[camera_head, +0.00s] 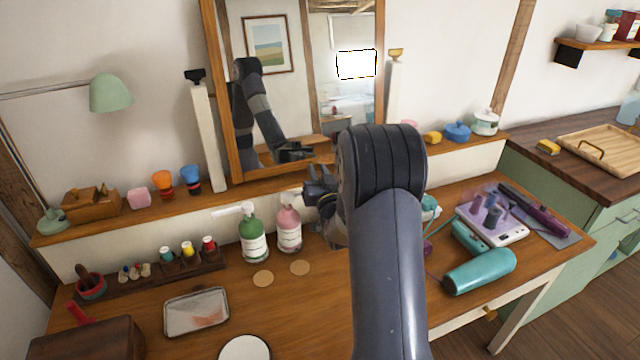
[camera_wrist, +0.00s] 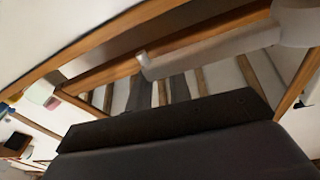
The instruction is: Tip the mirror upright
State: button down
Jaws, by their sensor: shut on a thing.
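The mirror (camera_head: 222,88), in a wooden frame, hangs between two pale posts on the shelf behind the dressing table. Its glass reflects my arm, a picture and a bright window. My gripper (camera_head: 320,188) is at the mirror's lower rail, above and behind the pink pump bottle (camera_head: 289,230), and is shut on the rail as far as I can tell. My forearm hides the mirror's lower right corner, and the contact is not clear. In the wrist view the dark gripper body fills the bottom, with a wooden rail (camera_wrist: 110,72) beyond it.
A green pump bottle (camera_head: 253,240) stands left of the pink one; a pale spout (camera_wrist: 210,55) shows close in the wrist view. Small cups and a wooden box (camera_head: 90,203) line the shelf. A teal hair dryer (camera_head: 480,272) lies at right.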

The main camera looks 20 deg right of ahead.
jog(key=shift+w, duration=0.2)
jog(key=c, duration=1.3)
grip_release()
jog(key=s+a+f+b, duration=0.1)
jog(key=s+b, duration=0.1)
jog(key=s, duration=0.8)
jog(key=shift+s+f+b, duration=0.25)
jog(key=shift+s+b, duration=0.1)
jog(key=shift+a, duration=0.1)
jog(key=shift+c, duration=0.2)
